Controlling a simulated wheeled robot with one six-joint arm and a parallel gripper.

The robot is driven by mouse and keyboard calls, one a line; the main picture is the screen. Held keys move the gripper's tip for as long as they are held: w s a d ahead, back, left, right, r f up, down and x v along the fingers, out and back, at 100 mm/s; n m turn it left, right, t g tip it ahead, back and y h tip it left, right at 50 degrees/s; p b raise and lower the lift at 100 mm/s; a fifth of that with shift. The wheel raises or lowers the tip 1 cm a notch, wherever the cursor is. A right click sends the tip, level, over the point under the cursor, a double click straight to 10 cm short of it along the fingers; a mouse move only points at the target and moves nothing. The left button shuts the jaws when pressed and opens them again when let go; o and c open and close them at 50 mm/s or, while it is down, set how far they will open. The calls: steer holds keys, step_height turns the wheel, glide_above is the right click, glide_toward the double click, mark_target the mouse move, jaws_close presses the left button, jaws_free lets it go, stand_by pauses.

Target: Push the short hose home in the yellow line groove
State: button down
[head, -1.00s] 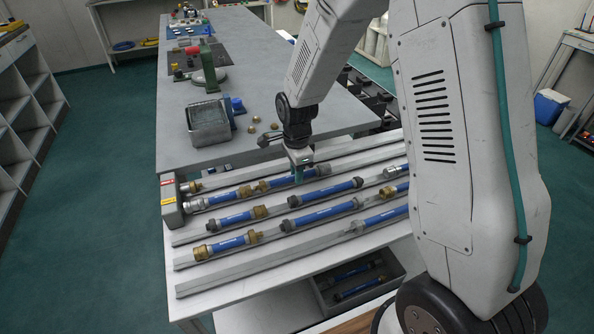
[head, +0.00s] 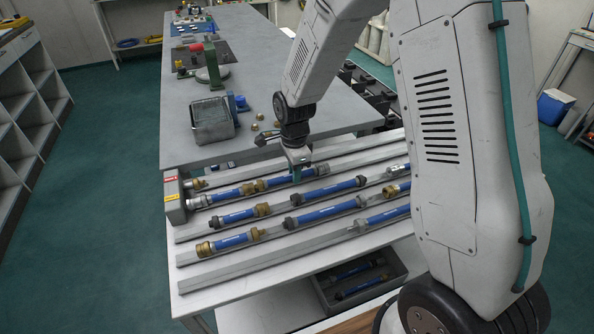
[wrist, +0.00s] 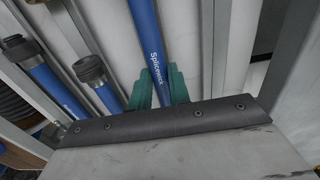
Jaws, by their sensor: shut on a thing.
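My gripper (head: 296,174) is shut on a blue hose (head: 313,171), which lies along a rail groove with a brass coupling at its left end and a grey one at its right. In the wrist view the teal fingers (wrist: 162,88) straddle this hose (wrist: 150,45). To its left, in line, lies another blue hose (head: 224,196), its silver end at the grey end block (head: 174,200). The block has a red label and, nearer the front, a yellow label (head: 171,198). The facing brass couplings are very close; I cannot tell whether they touch.
Several other blue hoses, such as one in front (head: 235,241), lie in the nearer grooves. A grey bin (head: 362,280) with hoses stands below. A grey worktop (head: 185,145) behind carries a metal basket (head: 212,120) and small brass parts.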

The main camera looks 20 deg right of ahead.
mark_target(291, 175)
steer(key=shift+a, duration=0.45)
steer(key=c, duration=1.2)
jaws_free()
steer(key=shift+c, duration=0.2)
steer(key=shift+r, duration=3.9)
